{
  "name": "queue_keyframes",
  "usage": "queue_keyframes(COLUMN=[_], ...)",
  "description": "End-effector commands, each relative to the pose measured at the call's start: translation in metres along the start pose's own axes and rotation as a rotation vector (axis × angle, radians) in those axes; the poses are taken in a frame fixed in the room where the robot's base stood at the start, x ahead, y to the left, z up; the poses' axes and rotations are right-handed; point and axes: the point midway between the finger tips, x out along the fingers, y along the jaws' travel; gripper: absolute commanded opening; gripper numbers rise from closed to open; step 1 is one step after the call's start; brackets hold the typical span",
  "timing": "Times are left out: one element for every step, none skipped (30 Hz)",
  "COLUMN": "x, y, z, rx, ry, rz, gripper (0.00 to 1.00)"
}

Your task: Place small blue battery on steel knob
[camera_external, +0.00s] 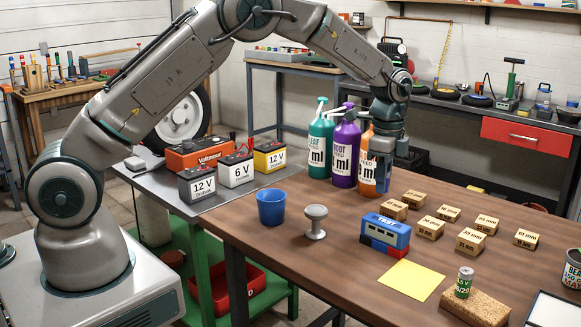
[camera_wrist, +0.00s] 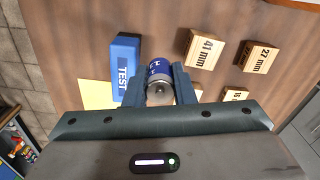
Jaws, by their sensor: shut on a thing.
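The small blue battery (camera_wrist: 160,70) is held between the two fingers of my gripper (camera_wrist: 160,88) in the wrist view. Its silver end faces the camera. In the outside view my gripper (camera_external: 384,172) points down above the table, in front of the orange bottle; the battery is hard to make out there. The steel knob (camera_external: 316,221) stands upright on the table, left of my gripper and nearer the camera, with its round top bare. The knob does not show in the wrist view.
A blue TEST device (camera_external: 385,236) and yellow paper (camera_external: 414,280) lie right of the knob. A blue cup (camera_external: 271,207) stands left of it. Wooden blocks (camera_external: 429,228) are at right. A green-and-silver battery (camera_external: 464,281) stands on a cork block (camera_external: 478,309). Bottles (camera_external: 345,150) stand behind.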

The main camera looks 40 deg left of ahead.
Motion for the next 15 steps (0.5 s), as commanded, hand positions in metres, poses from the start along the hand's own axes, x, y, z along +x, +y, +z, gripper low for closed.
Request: queue_keyframes(x=[-0.003, -0.005, -0.007, -0.009, -0.011, -0.015, -0.017, -0.020, -0.024, -0.029, -0.032, -0.037, -0.041, -0.045, -0.050], y=[0.004, 0.006, 0.009, 0.012, 0.015, 0.019, 0.023, 0.027, 0.034, 0.040, 0.046, 0.056, 0.064, 0.071, 0.082], z=[-0.004, -0.005, -0.006, -0.006, -0.007, -0.006, -0.006, -0.005, -0.003, -0.002, 0.000, 0.003, 0.005, 0.008, 0.011], rx=[0.003, 0.002, 0.000, -0.003, -0.006, -0.012, -0.019, -0.026, -0.038, -0.047, -0.058, -0.072, -0.085, -0.096, -0.111], ry=[0.001, 0.001, 0.001, 0.001, 0.002, 0.004, 0.004, 0.005, 0.006, 0.008, 0.008, 0.009, 0.010, 0.011, 0.011], rz=[-0.002, -0.002, -0.001, 0.000, 0.000, 0.000, 0.002, 0.002, 0.004, 0.003, 0.005, 0.007, 0.008, 0.009, 0.009], gripper=[0.00, 0.00, 0.00, 0.00, 0.00, 0.00, 0.00, 0.00, 0.00, 0.00, 0.00, 0.00, 0.00, 0.00, 0.00])
